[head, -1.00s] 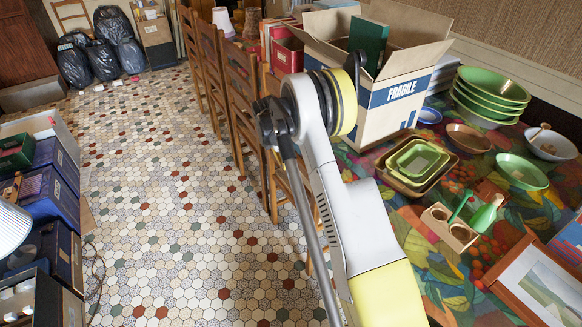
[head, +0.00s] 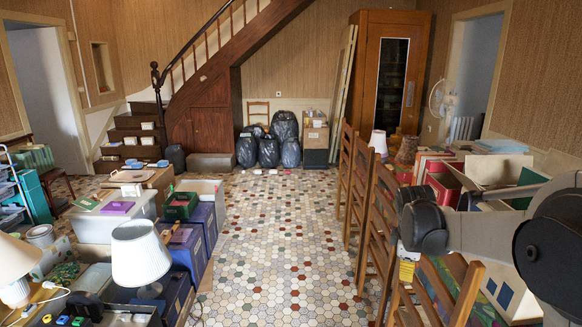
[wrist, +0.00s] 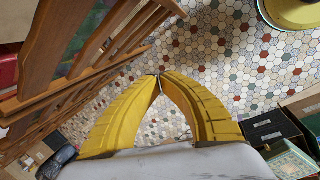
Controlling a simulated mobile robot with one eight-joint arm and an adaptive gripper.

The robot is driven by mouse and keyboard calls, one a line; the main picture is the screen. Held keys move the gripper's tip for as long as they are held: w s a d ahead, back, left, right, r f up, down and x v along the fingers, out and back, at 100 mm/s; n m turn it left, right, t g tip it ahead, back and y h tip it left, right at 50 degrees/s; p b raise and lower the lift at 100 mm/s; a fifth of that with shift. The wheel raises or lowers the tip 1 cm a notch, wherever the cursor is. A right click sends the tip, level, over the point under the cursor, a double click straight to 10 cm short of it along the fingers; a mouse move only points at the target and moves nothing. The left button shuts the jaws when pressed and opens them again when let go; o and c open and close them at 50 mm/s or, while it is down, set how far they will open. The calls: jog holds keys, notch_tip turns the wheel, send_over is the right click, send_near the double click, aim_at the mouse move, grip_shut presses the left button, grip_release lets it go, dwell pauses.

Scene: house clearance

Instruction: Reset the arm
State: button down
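My gripper (wrist: 160,76) shows in the wrist view as two curved yellow fingers whose tips meet. Nothing is held between them. It hangs over the tiled floor beside the wooden chairs. In the head view, my arm is at the lower right, in front of the table with boxes. A small yellow part below the dark joint there may be part of my gripper, but I cannot tell.
Wooden chairs (head: 377,230) line the right side, close to my arm. An open cardboard box (head: 510,258) stands behind my arm. A white lamp (head: 139,254) and blue crates (head: 202,230) stand at left. The tiled floor (head: 270,215) between is clear. Black bags (head: 269,150) lie at the back.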

jog(key=s+a+r+m+t, duration=0.1)
jog(key=s+a+r+m, duration=0.2)
jog(key=s, duration=0.3)
jog(key=s+a+r+m+t+y, duration=0.1)
jog(key=s+a+r+m, duration=0.15)
jog(key=s, duration=0.45)
jog(key=s+a+r+m+t, duration=0.1)
jog(key=s+a+r+m, duration=0.25)
jog(key=s, duration=0.25)
jog(key=s+a+f+m+t+y, duration=0.1)
jog(key=s+a+f+m, duration=0.2)
jog(key=s, duration=0.4)
jog(key=shift+s+f+t, duration=0.2)
jog(key=shift+s+t, duration=0.1)
jog(key=shift+s, duration=0.05)
jog(key=shift+a, duration=0.1)
